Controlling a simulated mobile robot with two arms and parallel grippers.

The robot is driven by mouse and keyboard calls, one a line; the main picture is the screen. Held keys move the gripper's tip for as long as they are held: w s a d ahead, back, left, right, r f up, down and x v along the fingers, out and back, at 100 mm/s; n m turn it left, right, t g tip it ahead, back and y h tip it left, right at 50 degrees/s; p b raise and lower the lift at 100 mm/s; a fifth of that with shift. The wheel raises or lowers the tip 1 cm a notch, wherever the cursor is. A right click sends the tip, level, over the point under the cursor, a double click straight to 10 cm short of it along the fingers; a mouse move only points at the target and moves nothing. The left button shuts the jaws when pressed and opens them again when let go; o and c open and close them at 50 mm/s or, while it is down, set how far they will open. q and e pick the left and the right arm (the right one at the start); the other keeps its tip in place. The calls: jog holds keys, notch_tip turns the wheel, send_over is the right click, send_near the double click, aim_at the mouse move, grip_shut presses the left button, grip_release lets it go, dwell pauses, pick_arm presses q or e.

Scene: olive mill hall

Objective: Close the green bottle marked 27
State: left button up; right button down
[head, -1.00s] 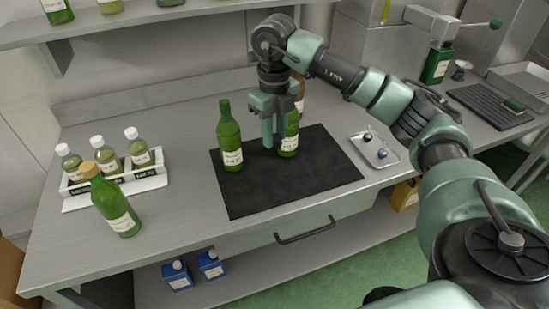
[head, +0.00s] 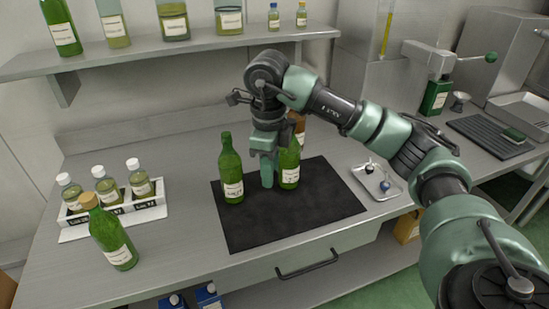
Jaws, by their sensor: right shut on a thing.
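Two green bottles stand upright on the black mat (head: 330,212). The left green bottle (head: 231,172) shows whole, with no cork on its top. A third green bottle (head: 112,238), with a cork, stands at the front left. My left gripper is out of view.
A small tray (head: 382,189) with a dark and a blue stopper (head: 385,186) lies right of the mat. A white rack (head: 135,206) of small bottles stands at the left. An amber bottle (head: 298,124) is partly hidden behind my gripper. A shelf (head: 160,48) hangs above.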

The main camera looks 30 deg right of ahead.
jog(key=s+a+f+n, duration=0.3)
jog(key=s+a+n, duration=0.2)
jog(key=n, duration=0.9)
jog(key=s+a+f+n, duration=0.4)
jog(key=s+n, duration=0.4)
jog(key=n, duration=0.6)
jog(key=shift+s+a, duration=0.15)
jog(key=shift+a, duration=0.7)
jog(key=shift+d, duration=0.1)
